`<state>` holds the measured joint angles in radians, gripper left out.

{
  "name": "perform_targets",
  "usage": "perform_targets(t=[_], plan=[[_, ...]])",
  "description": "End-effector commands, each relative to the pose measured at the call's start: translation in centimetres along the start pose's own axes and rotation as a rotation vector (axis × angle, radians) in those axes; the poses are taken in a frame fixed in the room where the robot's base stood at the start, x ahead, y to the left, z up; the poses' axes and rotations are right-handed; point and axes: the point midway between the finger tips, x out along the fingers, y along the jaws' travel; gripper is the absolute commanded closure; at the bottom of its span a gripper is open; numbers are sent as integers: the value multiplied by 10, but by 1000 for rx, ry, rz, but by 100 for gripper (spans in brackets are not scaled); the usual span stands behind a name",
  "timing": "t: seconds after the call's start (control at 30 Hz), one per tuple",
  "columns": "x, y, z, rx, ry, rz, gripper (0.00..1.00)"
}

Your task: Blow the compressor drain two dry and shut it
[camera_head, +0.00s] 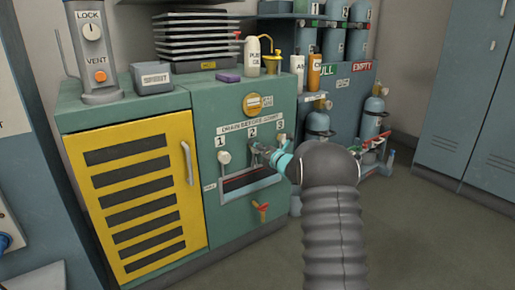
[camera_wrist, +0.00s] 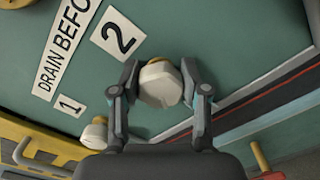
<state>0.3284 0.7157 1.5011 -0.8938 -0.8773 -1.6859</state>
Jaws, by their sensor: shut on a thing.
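The drain two knob (camera_wrist: 158,84), pale and faceted with a brass base, sits on the green compressor panel below the label "2" (camera_wrist: 119,38). My gripper (camera_wrist: 160,78) has one finger on each side of this knob and is shut on it. In the head view my gripper (camera_head: 262,152) reaches the panel under the "2", and its fingers hide most of the knob. The drain one knob (camera_head: 224,157) stands to the left; it also shows in the wrist view (camera_wrist: 94,134). The drain three knob (camera_head: 281,139) is to the right, partly hidden. I see no drops.
Below the knobs is a recessed dark trough (camera_head: 247,182) with a pale frame. A red-orange handle (camera_head: 262,208) sticks out under it. A yellow louvred door (camera_head: 136,190) is at the left. Bottles (camera_head: 253,55) stand on top. Open floor lies at the right.

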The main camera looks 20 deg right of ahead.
Motion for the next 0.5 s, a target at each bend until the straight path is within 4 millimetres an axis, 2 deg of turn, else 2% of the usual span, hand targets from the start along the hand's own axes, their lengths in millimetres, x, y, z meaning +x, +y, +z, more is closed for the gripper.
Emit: perform_targets(t=[0.2, 0.23, 0.3, 0.33, 0.5], plan=[[0, 0, 1, 1, -2, 0, 90], [0, 0, 1, 1, -2, 0, 50], [0, 0, 1, 1, -2, 0, 32], [0, 0, 1, 1, -2, 0, 29], [0, 0, 0, 1, -1, 0, 29]])
